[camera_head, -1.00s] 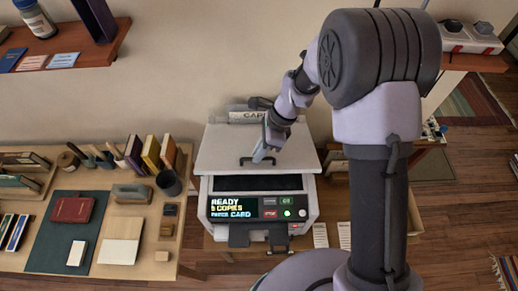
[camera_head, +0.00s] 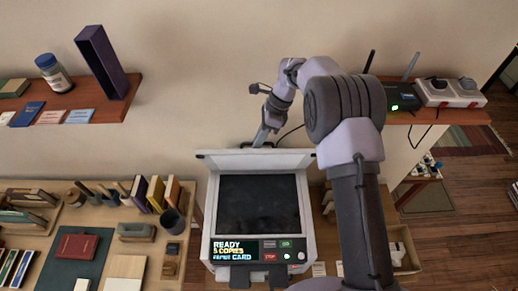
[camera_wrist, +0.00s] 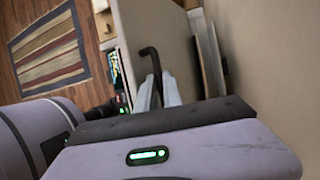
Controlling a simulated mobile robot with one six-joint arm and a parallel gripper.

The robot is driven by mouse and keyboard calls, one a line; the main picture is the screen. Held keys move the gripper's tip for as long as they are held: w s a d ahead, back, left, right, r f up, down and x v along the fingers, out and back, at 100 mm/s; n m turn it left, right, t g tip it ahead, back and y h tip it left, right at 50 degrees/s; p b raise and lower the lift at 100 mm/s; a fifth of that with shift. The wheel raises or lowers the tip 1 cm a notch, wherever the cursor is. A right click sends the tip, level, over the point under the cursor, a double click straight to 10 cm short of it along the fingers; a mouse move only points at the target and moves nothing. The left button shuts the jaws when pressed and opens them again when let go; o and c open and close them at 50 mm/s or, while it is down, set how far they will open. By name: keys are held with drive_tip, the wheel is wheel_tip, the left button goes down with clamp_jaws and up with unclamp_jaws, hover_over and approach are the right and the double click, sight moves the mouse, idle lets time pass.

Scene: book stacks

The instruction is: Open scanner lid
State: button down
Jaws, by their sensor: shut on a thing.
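The scanner (camera_head: 305,215) stands against the wall, below the middle of the head view. Its pale lid (camera_head: 225,162) is raised steeply at the rear, and the dark glass (camera_head: 258,200) is uncovered. My gripper (camera_head: 264,138) is at the lid's upper edge, behind the panel, shut on the lid's handle. The wrist view shows the two pale fingers of my gripper (camera_wrist: 163,92) closed around the dark, bent handle (camera_wrist: 150,53). Much of the handle is hidden in the head view. The lit display (camera_head: 236,250) reads READY.
A desk (camera_head: 40,233) with books and small tools stands at the left. A wooden shelf (camera_head: 115,103) hangs above it. Another shelf (camera_head: 450,116) at the right holds a router (camera_head: 402,97) and a white device (camera_head: 447,92). Open floor lies at the right.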

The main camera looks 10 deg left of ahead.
drive_tip(key=shift+w+a, duration=0.1)
drive_tip(key=shift+w, duration=0.5)
drive_tip(key=c, duration=1.7)
unclamp_jaws()
drive_tip(key=shift+w, duration=0.1)
drive_tip(key=shift+o, duration=1)
drive_tip(key=shift+w+a+f, duration=0.1)
drive_tip(key=shift+w+f, duration=0.05)
drive_tip(key=shift+w, duration=0.15)
drive_tip(key=shift+s, duration=0.2)
drive_tip(key=shift+r, duration=0.2)
drive_tip(key=p+v, duration=0.2)
drive_tip(key=v, duration=1.5)
